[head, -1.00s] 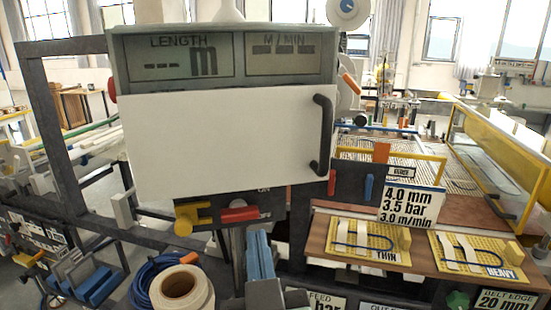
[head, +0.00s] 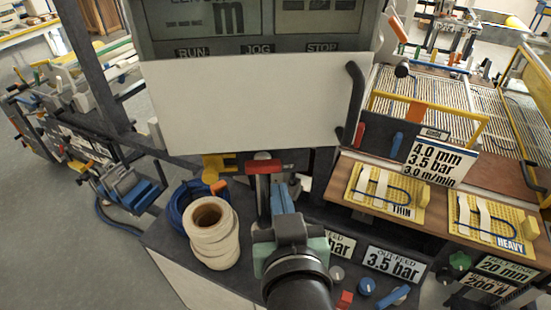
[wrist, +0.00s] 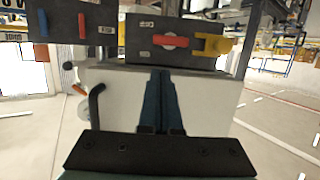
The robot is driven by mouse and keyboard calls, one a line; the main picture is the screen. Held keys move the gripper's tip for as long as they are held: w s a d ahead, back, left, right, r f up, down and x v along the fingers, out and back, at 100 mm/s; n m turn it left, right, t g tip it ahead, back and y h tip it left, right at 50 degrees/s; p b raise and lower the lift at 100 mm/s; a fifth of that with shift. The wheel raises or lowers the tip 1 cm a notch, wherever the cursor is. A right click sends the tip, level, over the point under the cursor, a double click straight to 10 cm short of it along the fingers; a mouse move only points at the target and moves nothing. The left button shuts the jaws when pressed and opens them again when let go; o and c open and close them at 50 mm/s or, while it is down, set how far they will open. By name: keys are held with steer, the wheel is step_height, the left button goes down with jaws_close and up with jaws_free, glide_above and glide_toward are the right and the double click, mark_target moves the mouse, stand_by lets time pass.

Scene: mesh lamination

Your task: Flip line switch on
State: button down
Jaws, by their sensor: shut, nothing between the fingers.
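The line switch is a red handle (head: 264,167) on a dark box under the white panel, with a yellow part (head: 218,166) at its left. In the wrist view, which looks inverted, the red handle (wrist: 170,42) lies level across a pale round plate, beside the yellow part (wrist: 212,45). My gripper (head: 281,188) is shut and empty, in front of and below the box. In the wrist view the blue fingertips (wrist: 161,72) are together, pointing at the box, close to its edge. I cannot tell whether they touch it.
The white panel (head: 245,108) with a dark handle (head: 355,100) hangs above the switch box. Pale rolls (head: 213,232) stand left of my arm. Red (head: 360,132) and blue (head: 397,143) levers and sample boards (head: 388,193) are to the right.

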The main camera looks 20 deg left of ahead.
mark_target(274, 163)
steer(key=p+x, duration=0.3)
steer(key=x, duration=0.7)
steer(key=shift+w, duration=0.1)
steer(key=shift+w+d+f+m+g+y+b, duration=0.1)
steer(key=shift+d+f+m+g+y+b, duration=0.1)
steer(key=shift+m, duration=0.4)
steer(key=shift+w+d+f+m+g+y+b, duration=0.1)
steer(key=shift+d+m+y, duration=0.1)
steer(key=shift+m, duration=0.4)
